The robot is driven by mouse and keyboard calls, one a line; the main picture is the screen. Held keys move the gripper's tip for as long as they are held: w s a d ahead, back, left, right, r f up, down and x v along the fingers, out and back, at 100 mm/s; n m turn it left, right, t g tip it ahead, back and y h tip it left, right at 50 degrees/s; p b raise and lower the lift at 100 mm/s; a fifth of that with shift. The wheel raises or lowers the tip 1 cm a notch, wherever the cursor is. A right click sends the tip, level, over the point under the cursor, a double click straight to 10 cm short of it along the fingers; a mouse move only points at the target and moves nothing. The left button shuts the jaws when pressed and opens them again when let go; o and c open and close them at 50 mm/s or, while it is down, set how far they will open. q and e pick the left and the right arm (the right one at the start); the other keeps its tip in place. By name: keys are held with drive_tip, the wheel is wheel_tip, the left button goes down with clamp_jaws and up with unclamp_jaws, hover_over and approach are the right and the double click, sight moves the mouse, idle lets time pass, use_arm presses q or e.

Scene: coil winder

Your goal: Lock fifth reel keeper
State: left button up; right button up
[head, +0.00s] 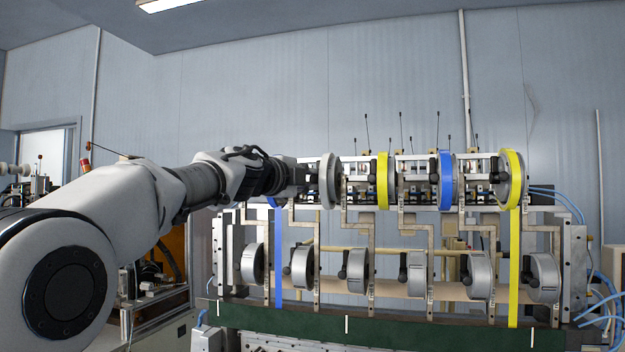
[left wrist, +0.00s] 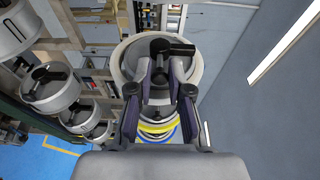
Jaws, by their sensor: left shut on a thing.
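My left gripper (head: 298,177) reaches in from the left to the upper row of the winder. In the left wrist view its two fingers (left wrist: 163,76) are closed around the black keeper (left wrist: 178,48) at the hub of a grey reel (left wrist: 128,62). The keeper's bar sticks out to the right past the fingers. In the head view this grey reel (head: 330,181) is just right of the gripper, and the gripper hides the keeper. I cannot tell whether the keeper is locked. My right gripper is not in view.
The upper row also holds yellow (head: 382,180) and blue (head: 446,180) reels, with another yellow reel (head: 511,178) at the right. Grey lower reels (head: 355,271) with black handles sit below. Blue (head: 279,260) and yellow (head: 514,265) strips hang down. Thin rods rise above the frame.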

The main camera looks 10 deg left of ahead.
use_arm(q)
drive_tip(key=shift+f, duration=0.1)
drive_tip(key=shift+s, duration=0.15)
drive_tip(key=shift+s+b, duration=0.5)
drive_tip(key=shift+s, duration=0.3)
drive_tip(key=o, duration=0.7)
drive_tip(key=shift+c, duration=0.2)
drive_tip(key=shift+d, duration=0.1)
